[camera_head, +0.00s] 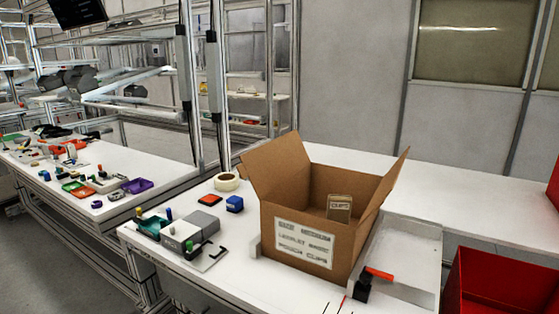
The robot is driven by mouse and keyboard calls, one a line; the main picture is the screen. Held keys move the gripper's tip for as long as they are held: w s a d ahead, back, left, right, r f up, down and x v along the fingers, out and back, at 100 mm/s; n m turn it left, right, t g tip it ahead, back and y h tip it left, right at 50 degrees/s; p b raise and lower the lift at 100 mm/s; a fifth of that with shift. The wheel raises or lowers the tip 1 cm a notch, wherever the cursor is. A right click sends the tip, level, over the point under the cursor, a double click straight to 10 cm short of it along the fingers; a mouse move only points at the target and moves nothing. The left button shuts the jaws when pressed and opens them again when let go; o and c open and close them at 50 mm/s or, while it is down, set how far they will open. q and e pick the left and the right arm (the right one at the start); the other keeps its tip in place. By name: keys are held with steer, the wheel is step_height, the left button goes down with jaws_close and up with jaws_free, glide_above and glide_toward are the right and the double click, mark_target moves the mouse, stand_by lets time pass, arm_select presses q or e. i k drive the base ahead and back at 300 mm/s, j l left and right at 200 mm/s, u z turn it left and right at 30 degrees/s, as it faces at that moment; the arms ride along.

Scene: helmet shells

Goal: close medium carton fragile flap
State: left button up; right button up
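A medium brown carton (344,252) stands upright on the white bench, open at the top. A large flap (280,166) stands up and leans outward at its back left. A narrower flap (390,182) stands up at its right. No fragile mark is readable on either flap. The front face carries a white label (304,245) with several lines of text. A small brown box (339,207) shows inside the carton. Neither of my grippers is in view.
Left of the carton are a tape roll (227,182), a blue block (234,204) and a grey device (188,230). A black tool with an orange-red handle (379,273) lies close at its right front. A red bin (498,285) stands at lower right. The bench (450,190) behind is clear.

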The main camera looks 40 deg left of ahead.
mark_target(267, 167)
steer(key=u, duration=1.2)
